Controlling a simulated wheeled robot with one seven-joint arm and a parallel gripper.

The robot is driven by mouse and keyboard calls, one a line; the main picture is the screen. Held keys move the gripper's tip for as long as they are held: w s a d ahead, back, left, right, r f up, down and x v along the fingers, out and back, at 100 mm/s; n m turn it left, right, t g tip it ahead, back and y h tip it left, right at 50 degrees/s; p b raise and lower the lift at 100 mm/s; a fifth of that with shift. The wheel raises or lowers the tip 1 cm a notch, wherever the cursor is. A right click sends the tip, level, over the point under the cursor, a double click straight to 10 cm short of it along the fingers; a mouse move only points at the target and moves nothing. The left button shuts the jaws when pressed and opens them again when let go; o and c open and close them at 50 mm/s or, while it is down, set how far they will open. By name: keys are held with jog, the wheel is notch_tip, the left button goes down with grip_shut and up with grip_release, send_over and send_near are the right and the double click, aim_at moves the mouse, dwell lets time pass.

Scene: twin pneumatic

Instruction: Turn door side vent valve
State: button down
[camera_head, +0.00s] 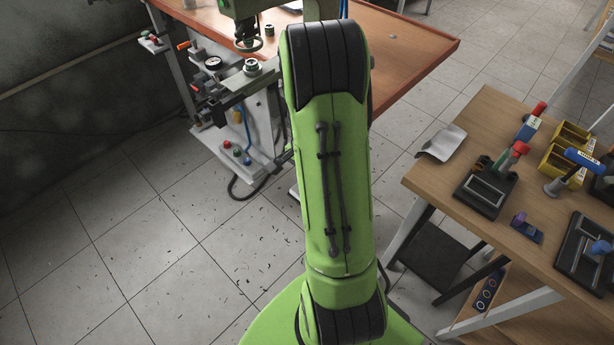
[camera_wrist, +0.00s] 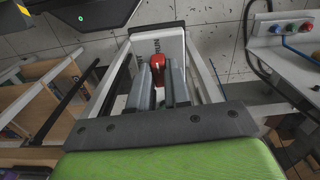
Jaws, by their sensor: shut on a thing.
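In the wrist view a red valve handle (camera_wrist: 157,68) stands out from a pale panel (camera_wrist: 168,42) that carries dark lettering, partly covered. My gripper (camera_wrist: 160,84) has its two grey fingers on either side of the red handle and is shut on it. The lower part of the handle is hidden between the fingers, so I cannot tell its exact turn. In the head view my green arm hides the gripper and the valve.
In the head view a machine bench (camera_head: 408,40) with gauges and knobs stands at the upper left. A wooden table (camera_head: 480,140) with tools and yellow bins is on the right. Tiled floor (camera_head: 140,235) is open at lower left. Coloured buttons (camera_wrist: 290,28) sit right in the wrist view.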

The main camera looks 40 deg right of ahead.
jog(key=shift+m, duration=0.3)
dwell(0.4)
jog(key=c, duration=1.1)
grip_release()
notch_tip(320, 180, up, 16)
jog(key=p, duration=0.5)
jog(key=shift+f, duration=0.1)
